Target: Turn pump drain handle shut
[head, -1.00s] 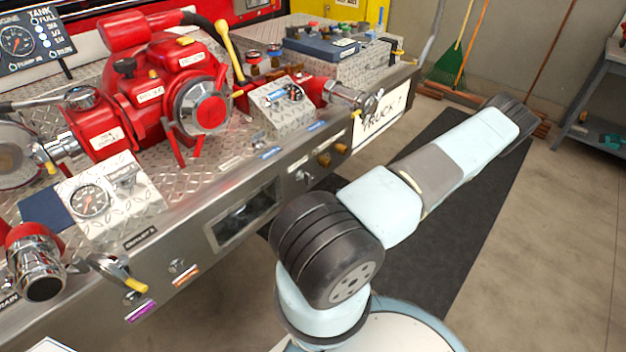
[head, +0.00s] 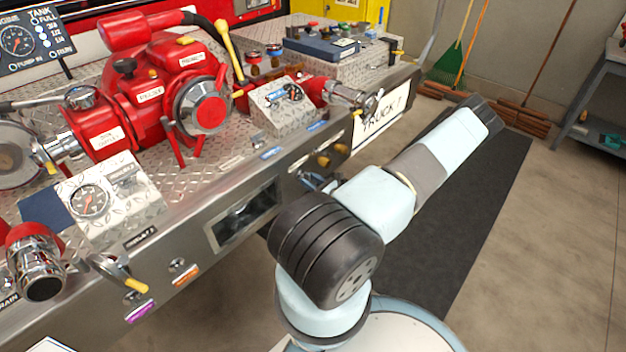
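The pump panel (head: 160,255) runs along the truck's edge at left. A cropped label ending in "RAIN" (head: 8,301) shows at the far left edge, beside a chrome outlet (head: 40,275). A yellow-tipped lever (head: 120,272) sticks out right of that outlet. Small knobs sit on the front face, one above a purple tag (head: 140,312) and one above an orange tag (head: 186,276). I cannot tell which of these is the pump drain handle. My arm reaches toward the upper right. My gripper is not in view. A small bluish shape by the panel, behind my arm, is unclear.
The red pump (head: 150,90) stands on the diamond-plate deck. Brass knobs (head: 328,158) and a recessed opening (head: 243,213) are on the panel's front. A dark mat (head: 480,210) lies on the floor at right. A grey shelf (head: 600,110) and brooms stand at the back right.

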